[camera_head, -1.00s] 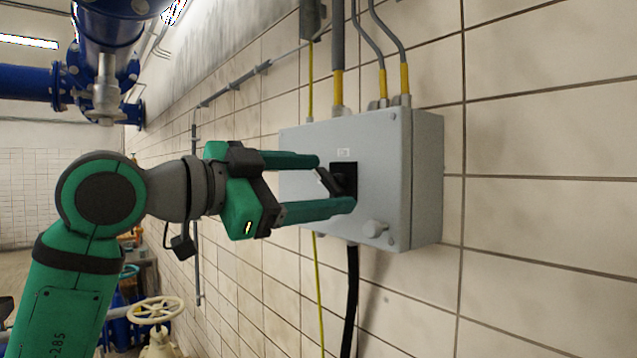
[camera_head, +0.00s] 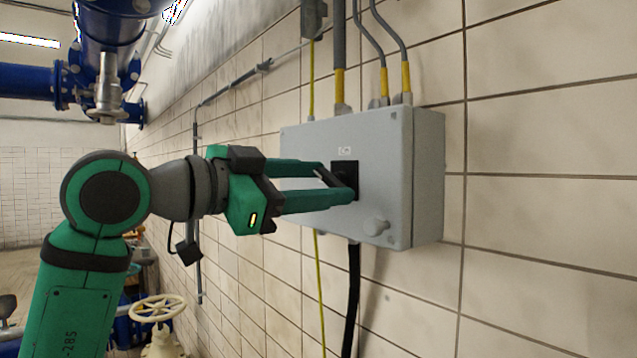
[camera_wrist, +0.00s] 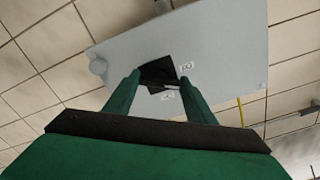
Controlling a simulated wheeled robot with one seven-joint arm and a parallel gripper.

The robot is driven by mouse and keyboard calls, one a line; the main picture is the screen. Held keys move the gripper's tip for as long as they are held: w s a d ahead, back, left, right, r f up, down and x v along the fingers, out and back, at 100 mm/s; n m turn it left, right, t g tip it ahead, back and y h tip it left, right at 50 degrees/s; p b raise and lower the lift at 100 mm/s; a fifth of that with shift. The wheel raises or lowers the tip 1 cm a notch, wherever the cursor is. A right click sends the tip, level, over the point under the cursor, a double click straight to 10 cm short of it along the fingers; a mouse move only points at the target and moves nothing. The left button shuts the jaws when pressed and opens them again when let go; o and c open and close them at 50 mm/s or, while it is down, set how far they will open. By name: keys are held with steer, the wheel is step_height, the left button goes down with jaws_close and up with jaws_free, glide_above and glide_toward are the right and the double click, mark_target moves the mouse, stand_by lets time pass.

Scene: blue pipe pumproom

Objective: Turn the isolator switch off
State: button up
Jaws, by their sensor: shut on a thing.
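The isolator switch is a black rotary handle on a black square plate (camera_head: 346,178), on the front of a grey wall box (camera_head: 398,165). My gripper (camera_head: 338,180) is at the plate, its two green fingers closed in on the black handle (camera_head: 327,176), which shows tilted between them. In the wrist view my gripper (camera_wrist: 160,88) has a finger on each side of the dark switch plate (camera_wrist: 158,70). Small white labels (camera_wrist: 186,66) sit by the plate. The fingers hide part of the handle, and its exact position is hard to read.
Conduits with yellow sleeves (camera_head: 383,80) enter the box top, and a black cable (camera_head: 352,290) hangs below. The tiled wall right of the box is clear. A cream handwheel (camera_head: 157,308) stands lower left.

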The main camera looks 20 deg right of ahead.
steer(key=n, duration=0.3)
steer(key=shift+s+r, duration=0.1)
steer(key=shift+r, duration=0.15)
steer(key=shift+n, duration=1)
steer(key=shift+a, duration=0.1)
steer(key=o, duration=1)
steer(key=shift+o, duration=0.2)
steer(key=shift+f, duration=0.1)
steer(key=v, duration=1)
steer(key=shift+a, duration=0.45)
